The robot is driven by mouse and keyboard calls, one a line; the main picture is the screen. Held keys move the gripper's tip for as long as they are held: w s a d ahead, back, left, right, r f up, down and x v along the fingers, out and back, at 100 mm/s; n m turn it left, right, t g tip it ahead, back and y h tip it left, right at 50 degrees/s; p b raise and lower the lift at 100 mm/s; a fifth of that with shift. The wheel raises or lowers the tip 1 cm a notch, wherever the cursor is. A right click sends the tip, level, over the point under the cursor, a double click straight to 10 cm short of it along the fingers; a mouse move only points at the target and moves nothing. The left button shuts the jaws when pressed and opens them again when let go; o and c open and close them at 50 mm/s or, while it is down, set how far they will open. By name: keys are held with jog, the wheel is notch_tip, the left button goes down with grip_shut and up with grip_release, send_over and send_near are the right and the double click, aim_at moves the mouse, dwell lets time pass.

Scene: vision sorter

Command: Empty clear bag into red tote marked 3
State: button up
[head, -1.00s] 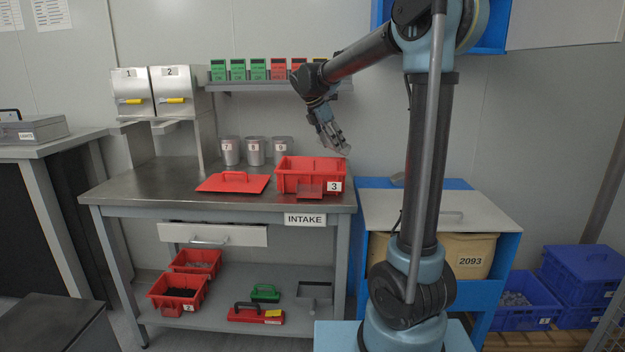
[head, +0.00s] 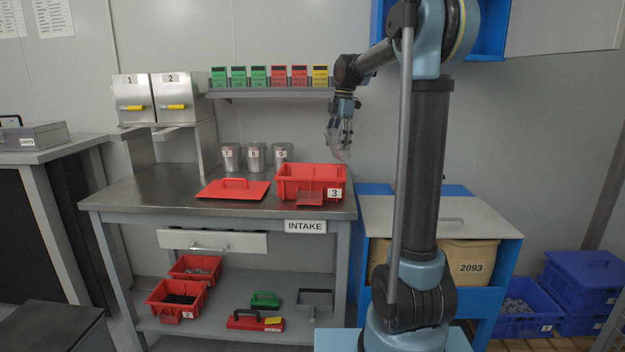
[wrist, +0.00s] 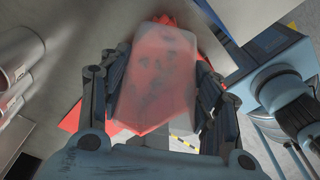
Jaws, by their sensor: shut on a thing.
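The red tote marked 3 (head: 311,184) stands on the right end of the steel workbench. My gripper (head: 339,138) is above the tote's right back side and points down. It is shut on the clear bag (head: 340,149), which hangs from the fingers. In the wrist view the bag (wrist: 158,75) fills the space between the two dark fingers, with red behind it. Dark smudges show through the bag; its contents are too blurred to tell. The inside of the tote is mostly hidden.
A red lid (head: 233,189) lies left of the tote. Three grey cups (head: 254,156) stand behind the lid. A shelf (head: 270,93) with coloured cards is on the wall above. A blue cabinet (head: 480,215) stands right of the bench.

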jog(key=shift+w+d+f+y, duration=0.25)
jog(key=shift+d+f+y, duration=0.05)
jog(key=shift+d+y, duration=0.15)
jog(key=shift+w+d+r+g+y+b, duration=0.2)
jog(key=shift+d+g+y+b, duration=0.15)
jog(key=shift+y, duration=0.2)
jog(key=shift+w+d+r+g+y+b, duration=0.15)
jog(key=shift+d+g+y+b, duration=0.15)
jog(key=shift+g+y, duration=0.2)
jog(key=shift+w+d+f+g+y+b, duration=0.15)
jog(key=shift+d+f+g+y+b, duration=0.15)
jog(key=shift+y, duration=0.5)
